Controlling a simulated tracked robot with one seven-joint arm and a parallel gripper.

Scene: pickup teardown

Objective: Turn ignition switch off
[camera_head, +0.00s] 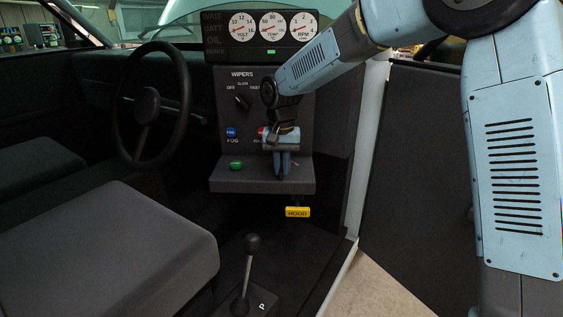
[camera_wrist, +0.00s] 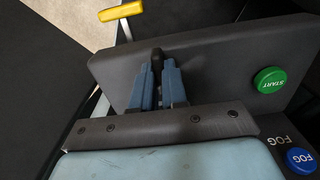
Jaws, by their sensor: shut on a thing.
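My gripper (camera_head: 283,174) is over the dark console ledge (camera_head: 235,186), to the right of the green START button (camera_head: 236,165). In the wrist view its blue fingers (camera_wrist: 159,68) are closed around a small dark knob on the ledge, which I take to be the ignition switch (camera_wrist: 157,54). Only the knob's top shows between and just beyond the fingertips. In the head view the gripper hides the switch. I cannot tell which way the switch is turned. The green START button (camera_wrist: 270,80) also shows in the wrist view.
The console has a wiper knob (camera_head: 243,102), a blue FOG button (camera_head: 231,132) and a partly hidden red button (camera_head: 262,133). A yellow HOOD handle (camera_head: 297,212) hangs below the ledge. A gear lever (camera_head: 250,265) stands lower. The steering wheel (camera_head: 147,105) is left.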

